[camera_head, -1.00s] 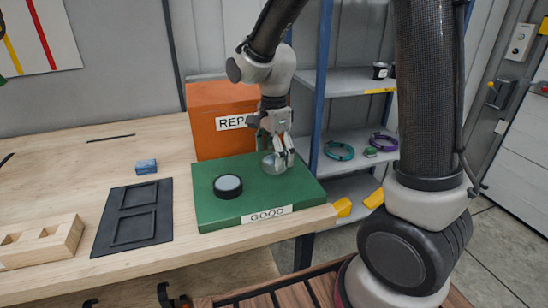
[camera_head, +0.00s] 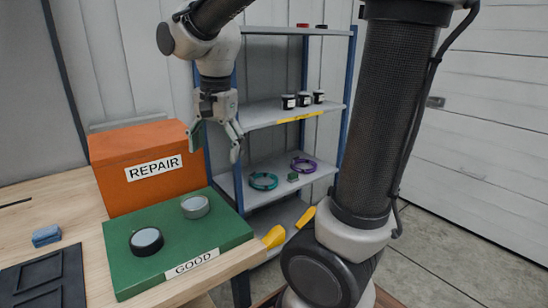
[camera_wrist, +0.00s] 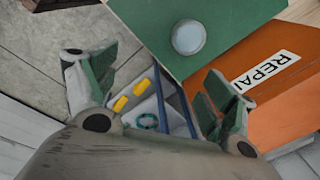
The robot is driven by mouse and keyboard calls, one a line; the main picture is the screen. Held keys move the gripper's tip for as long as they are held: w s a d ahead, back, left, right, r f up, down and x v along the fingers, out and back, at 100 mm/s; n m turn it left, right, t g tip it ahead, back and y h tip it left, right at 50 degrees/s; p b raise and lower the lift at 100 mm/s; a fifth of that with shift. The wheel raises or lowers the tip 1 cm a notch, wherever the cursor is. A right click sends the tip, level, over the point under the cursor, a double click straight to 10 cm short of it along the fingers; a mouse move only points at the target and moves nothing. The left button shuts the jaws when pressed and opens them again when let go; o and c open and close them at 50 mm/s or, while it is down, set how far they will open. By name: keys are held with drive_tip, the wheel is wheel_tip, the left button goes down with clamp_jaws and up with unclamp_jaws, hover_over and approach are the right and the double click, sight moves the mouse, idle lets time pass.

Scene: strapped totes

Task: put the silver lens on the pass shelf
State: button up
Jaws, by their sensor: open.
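The silver lens (camera_head: 195,206), a short grey disc with a pale top, lies on the green board marked GOOD (camera_head: 215,230), near its back edge. In the wrist view a round pale-topped lens (camera_wrist: 188,37) shows on the green board. My gripper (camera_head: 215,143) is open and empty, above and slightly right of the silver lens, clear of it. Its two spread fingers (camera_wrist: 155,75) also show in the wrist view. A shelf unit stands behind at right; its upper shelf (camera_head: 262,112) has a yellow label too small to read.
A black-rimmed lens (camera_head: 146,241) lies on the same board. The orange REPAIR box (camera_head: 140,165) stands behind it. Three dark-lidded jars (camera_head: 304,99) stand on the upper shelf. A teal ring (camera_head: 263,181) and purple ring (camera_head: 303,165) lie on the shelf below. The upper shelf's left part is clear.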

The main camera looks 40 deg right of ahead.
drive_tip(key=s+d+n+t, duration=0.1)
drive_tip(key=s+d+n, duration=0.3)
drive_tip(key=s, duration=0.3)
drive_tip(key=s+d+n+t, duration=0.2)
drive_tip(key=s+d+n, duration=0.3)
drive_tip(key=s+n, duration=0.2)
drive_tip(key=shift+s+r, duration=0.15)
drive_tip(key=shift+r, duration=0.05)
idle(0.3)
